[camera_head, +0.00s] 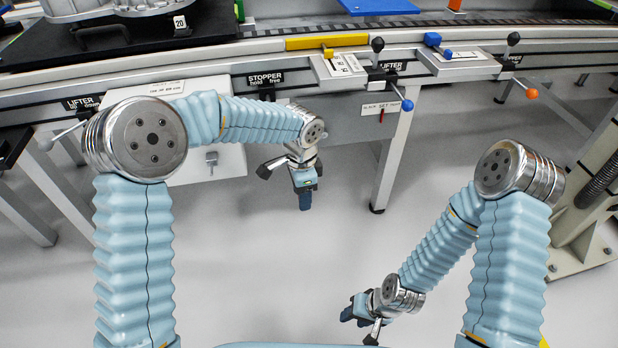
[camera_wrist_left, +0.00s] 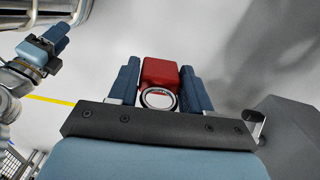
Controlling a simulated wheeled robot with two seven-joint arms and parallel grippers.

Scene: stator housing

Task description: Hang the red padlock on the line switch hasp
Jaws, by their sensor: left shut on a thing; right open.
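The red padlock (camera_wrist_left: 160,73) is between the two blue fingers of my left gripper (camera_wrist_left: 158,92) in the left wrist view, with a pale ring-shaped part at its near side. My left gripper is shut on it. In the head view my left gripper (camera_head: 305,198) points down in front of the conveyor frame, and the padlock is not visible there. A small grey fitting (camera_head: 211,160) on the white box left of this gripper may be the line switch hasp; it is too small to be sure. My right gripper (camera_head: 352,313) is open and low over the floor, apart from everything.
The white box (camera_head: 228,165) hangs under the conveyor rail (camera_head: 350,60). Lever handles with blue (camera_head: 407,105) and orange (camera_head: 531,93) knobs stick out from the rail. A frame leg (camera_head: 392,165) stands right of my left gripper. The floor between the arms is clear.

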